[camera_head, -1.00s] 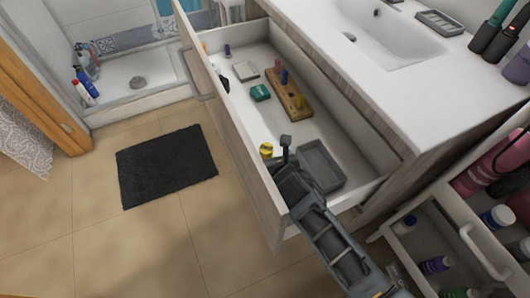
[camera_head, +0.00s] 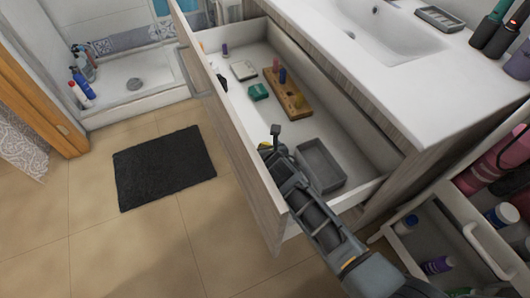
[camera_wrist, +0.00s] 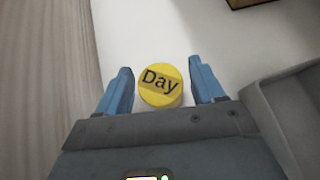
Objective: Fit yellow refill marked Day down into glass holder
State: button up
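The yellow refill (camera_wrist: 160,86) is a round piece with "Day" in dark letters on its top. It stands on the white drawer floor in the wrist view. My gripper (camera_wrist: 160,68) is open, with one blue finger on each side of the refill and gaps between. In the head view my gripper (camera_head: 267,153) is at the drawer's near left side and hides most of the yellow refill (camera_head: 265,146). I cannot make out a glass holder in either view.
The open drawer holds a wooden block (camera_head: 297,103) with coloured pieces, a green item (camera_head: 258,92), a pale square item (camera_head: 244,70) and a grey tray (camera_head: 333,178) close right of my gripper. The drawer's front wall (camera_head: 228,128) runs close on the left.

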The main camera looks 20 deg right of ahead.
jog(key=c, duration=0.9)
jog(key=shift+o, duration=0.2)
jog(key=shift+r, duration=0.1)
jog(key=shift+r, duration=0.5)
jog(key=r, duration=0.1)
jog(key=r+p, duration=0.2)
jog(key=shift+s+d+r, duration=0.2)
jog(key=shift+d+r, duration=0.1)
jog(key=shift+d, duration=0.05)
jog(key=s+d+r+p, duration=0.4)
jog(key=s+d+r, duration=0.1)
jog(key=d, duration=0.3)
jog(key=shift+s+d+r+p, duration=0.25)
jog(key=shift+d+r+p, duration=0.15)
jog(key=shift+r, duration=0.1)
jog(key=shift+d+r, duration=0.1)
jog(key=shift+d, duration=0.1)
